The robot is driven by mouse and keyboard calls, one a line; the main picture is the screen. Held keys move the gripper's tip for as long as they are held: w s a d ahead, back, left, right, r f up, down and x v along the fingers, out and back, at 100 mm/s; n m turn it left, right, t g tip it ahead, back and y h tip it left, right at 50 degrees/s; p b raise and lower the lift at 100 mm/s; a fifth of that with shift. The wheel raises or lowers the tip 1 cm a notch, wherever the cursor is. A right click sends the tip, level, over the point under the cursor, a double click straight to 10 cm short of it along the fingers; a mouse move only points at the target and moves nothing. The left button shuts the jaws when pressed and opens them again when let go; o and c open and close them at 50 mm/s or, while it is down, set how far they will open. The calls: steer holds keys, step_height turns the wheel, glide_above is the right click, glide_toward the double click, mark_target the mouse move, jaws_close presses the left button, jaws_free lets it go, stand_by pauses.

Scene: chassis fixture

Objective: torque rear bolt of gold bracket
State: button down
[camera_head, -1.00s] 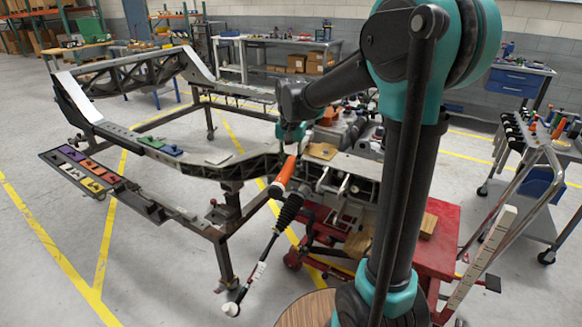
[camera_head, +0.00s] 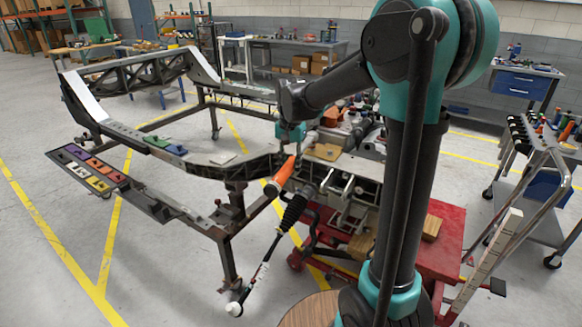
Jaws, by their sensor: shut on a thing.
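My gripper (camera_head: 291,134) is at the middle of the head view, above the near right end of the chassis rail. It is shut on a long torque wrench, which hangs slanting down and left. The wrench has an orange section (camera_head: 281,176), a black grip (camera_head: 294,211) and a white end (camera_head: 234,308); the jaw contact is too small to make out. A tan-gold plate (camera_head: 325,152) lies just right of my gripper and may be the gold bracket. A small yellow piece (camera_head: 98,184) lies on the tray at left. I cannot make out the rear bolt.
The dark chassis frame (camera_head: 128,134) fills the left, with green (camera_head: 157,140) and blue (camera_head: 176,149) pieces on its rail. A tray (camera_head: 134,192) holds several coloured pieces. A red cart (camera_head: 450,225) stands close right; a tool trolley (camera_head: 520,205) stands farther right. Floor at left is open.

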steer(key=shift+w+a, duration=0.15)
steer(key=shift+w, duration=0.05)
steer(key=shift+w+a+m, duration=0.2)
steer(key=shift+a+m, duration=0.1)
steer(key=shift+a, duration=0.15)
steer(key=shift+r, duration=1.05)
stand_by(0.6)
steer(key=shift+r, duration=2.45)
steer(key=shift+s, duration=0.1)
